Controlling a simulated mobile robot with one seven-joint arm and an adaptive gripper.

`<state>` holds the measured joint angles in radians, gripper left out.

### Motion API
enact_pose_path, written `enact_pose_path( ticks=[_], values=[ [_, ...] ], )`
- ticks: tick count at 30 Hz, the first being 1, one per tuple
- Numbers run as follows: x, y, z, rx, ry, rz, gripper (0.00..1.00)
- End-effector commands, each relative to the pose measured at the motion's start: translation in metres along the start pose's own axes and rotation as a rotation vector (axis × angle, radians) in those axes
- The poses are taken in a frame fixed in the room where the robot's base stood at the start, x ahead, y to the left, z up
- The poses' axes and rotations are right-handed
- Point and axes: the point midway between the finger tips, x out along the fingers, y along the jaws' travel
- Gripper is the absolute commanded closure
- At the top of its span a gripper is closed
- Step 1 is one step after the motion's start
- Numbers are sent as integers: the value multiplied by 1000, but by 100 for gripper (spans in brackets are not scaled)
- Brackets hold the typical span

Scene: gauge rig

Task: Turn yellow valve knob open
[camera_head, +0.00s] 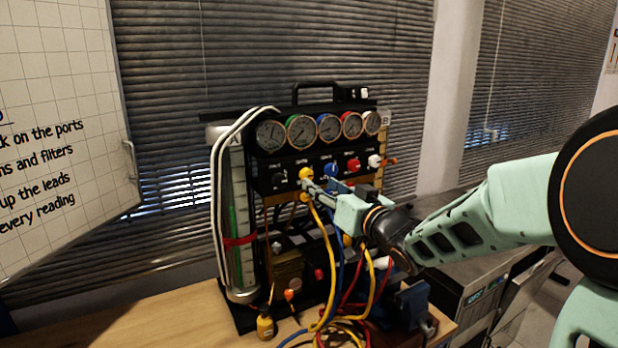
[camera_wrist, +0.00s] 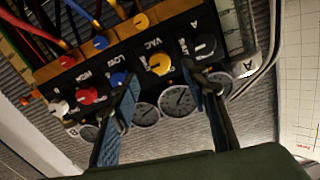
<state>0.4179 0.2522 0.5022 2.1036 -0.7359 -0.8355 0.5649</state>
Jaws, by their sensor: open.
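The yellow valve knob (camera_head: 305,173) is on the black front panel, below the row of gauges and between a black knob and the blue knob (camera_head: 331,169). In the wrist view the yellow knob (camera_wrist: 159,64) shows near the label "VAC". My gripper (camera_head: 315,187) is at the panel, just below and right of the yellow knob in the head view. In the wrist view my gripper (camera_wrist: 160,74) is open, with one finger on each side of the yellow knob and a gap to each. Contact with the knob is not visible. The left finger is close to the blue knob (camera_wrist: 118,80).
The red knob (camera_head: 354,165) and white knob (camera_head: 375,161) are farther right on the panel. Yellow, blue and red hoses (camera_head: 328,270) hang below my gripper. A clear tube column (camera_head: 238,220) stands left. A small yellow bottle (camera_head: 265,326) is on the wooden table (camera_head: 160,325).

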Motion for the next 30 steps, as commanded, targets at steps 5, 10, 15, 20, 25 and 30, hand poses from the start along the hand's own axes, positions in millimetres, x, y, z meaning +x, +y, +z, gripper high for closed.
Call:
enact_pose_path(
  ticks=[5, 10, 15, 20, 25, 30],
  values=[
    [33, 0, 0, 2, 0, -1, 58],
    [54, 0, 0, 2, 0, 0, 58],
    [63, 0, 0, -1, -1, 1, 58],
    [65, 1, 0, -1, 0, 2, 58],
    [64, 1, 0, -1, -1, 2, 63],
    [64, 1, 0, -1, -1, 2, 81]
  ],
)
